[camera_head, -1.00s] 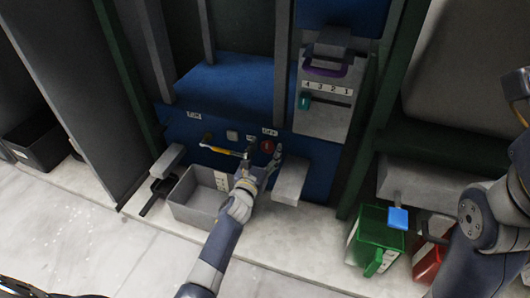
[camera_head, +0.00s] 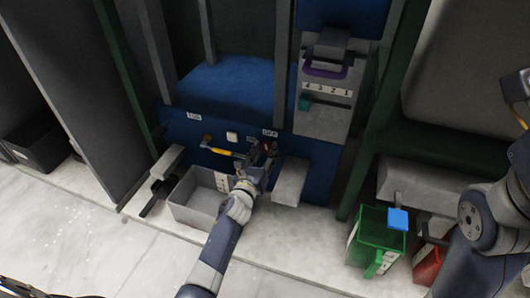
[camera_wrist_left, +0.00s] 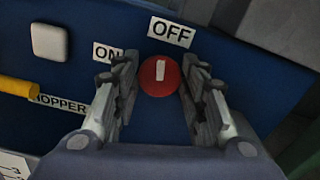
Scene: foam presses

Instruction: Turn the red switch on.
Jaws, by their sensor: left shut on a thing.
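The red switch (camera_wrist_left: 160,75) is a round knob with a white bar mark on the blue panel. It also shows in the head view (camera_head: 268,147), partly hidden by my fingers. In the left wrist view its white mark stands nearly upright, towards the OFF label (camera_wrist_left: 172,32); the ON label (camera_wrist_left: 105,52) is to its upper left. My left gripper (camera_wrist_left: 160,95) is shut on the switch, one finger on each side; it also shows in the head view (camera_head: 264,155). Part of my right arm shows at the right; its gripper is out of view.
A yellow-handled lever (camera_head: 222,151) and a pale square button (camera_head: 232,136) are left of the switch. A grey box (camera_head: 190,205) stands below. A grey block (camera_head: 290,182) juts out at the right. Green (camera_head: 378,235) and red (camera_head: 428,262) bins stand further right.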

